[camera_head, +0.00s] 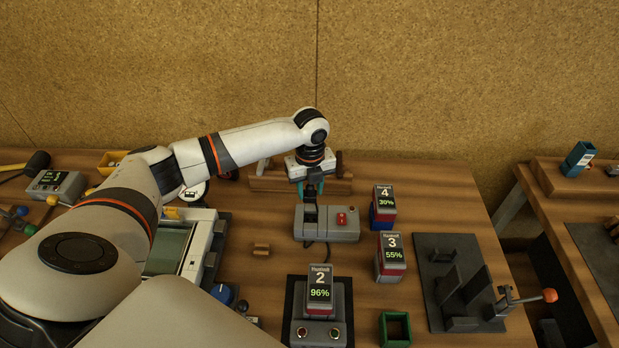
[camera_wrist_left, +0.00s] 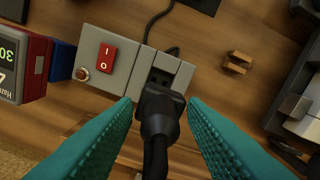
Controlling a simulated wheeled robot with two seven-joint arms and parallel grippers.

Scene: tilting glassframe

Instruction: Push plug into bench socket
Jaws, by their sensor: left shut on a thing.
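The black plug (camera_wrist_left: 160,108) with its thick cord is between the teal fingers of my left gripper (camera_wrist_left: 160,120) in the left wrist view. My left gripper (camera_head: 312,190) is shut on it, above the back left part of the grey socket box in the head view. The bench socket (camera_wrist_left: 160,76) is a dark recess in the grey box (camera_head: 327,234). The plug's front end overlaps the socket's near edge in the wrist view, and part of the dark opening still shows beyond it. I cannot tell whether they touch. My right gripper is not in view.
A red rocker switch (camera_wrist_left: 109,54) is on the box. Battery blocks marked 4 (camera_head: 384,200), 3 (camera_head: 391,250) and 2 (camera_head: 320,285) stand nearby. A small wooden cleat (camera_head: 261,250) lies left of the box. A black fixture (camera_head: 450,285) stands at right.

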